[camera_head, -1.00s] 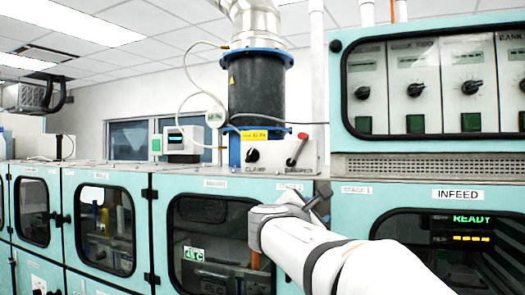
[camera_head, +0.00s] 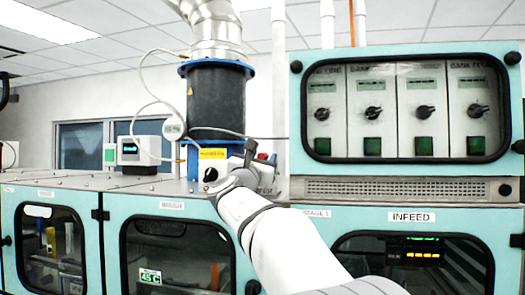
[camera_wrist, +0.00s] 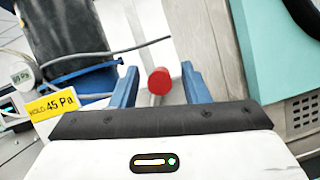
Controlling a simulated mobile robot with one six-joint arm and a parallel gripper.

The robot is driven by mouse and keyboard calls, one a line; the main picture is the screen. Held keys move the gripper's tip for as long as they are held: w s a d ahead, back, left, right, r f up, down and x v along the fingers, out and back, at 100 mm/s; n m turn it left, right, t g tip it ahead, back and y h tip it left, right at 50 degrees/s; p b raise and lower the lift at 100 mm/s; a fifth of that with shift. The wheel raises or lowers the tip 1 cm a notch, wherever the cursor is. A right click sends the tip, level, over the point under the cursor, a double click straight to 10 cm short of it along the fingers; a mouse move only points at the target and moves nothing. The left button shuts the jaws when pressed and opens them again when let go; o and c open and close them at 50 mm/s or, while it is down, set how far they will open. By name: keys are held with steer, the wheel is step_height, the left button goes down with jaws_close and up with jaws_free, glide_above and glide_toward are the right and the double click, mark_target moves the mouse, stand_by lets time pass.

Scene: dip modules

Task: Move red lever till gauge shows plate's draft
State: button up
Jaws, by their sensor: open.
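The red lever's round red knob (camera_wrist: 160,81) sits between the two blue fingers of my gripper (camera_wrist: 161,84) in the wrist view. The fingers are open, with a gap on both sides of the knob. In the head view my gripper (camera_head: 249,152) covers most of the lever; a bit of the red knob (camera_head: 263,156) shows behind it. The yellow plate (camera_wrist: 54,105) reads HOLD 45 Pa; it also shows in the head view (camera_head: 212,154). The round gauge (camera_head: 173,127) hangs left of the dark duct; its wrist-view face (camera_wrist: 20,76) shows Pa, but its digits are too small to read surely.
The dark duct (camera_head: 216,105) with blue flanges rises behind. A thin cable (camera_wrist: 120,50) crosses near the left finger. The teal control cabinet (camera_head: 297,110) stands to the right.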

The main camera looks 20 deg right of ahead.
steer(key=shift+w+d+r, duration=0.2)
steer(key=shift+w+d, duration=0.25)
steer(key=shift+w, duration=0.05)
steer(key=shift+a, duration=0.1)
jaws_close()
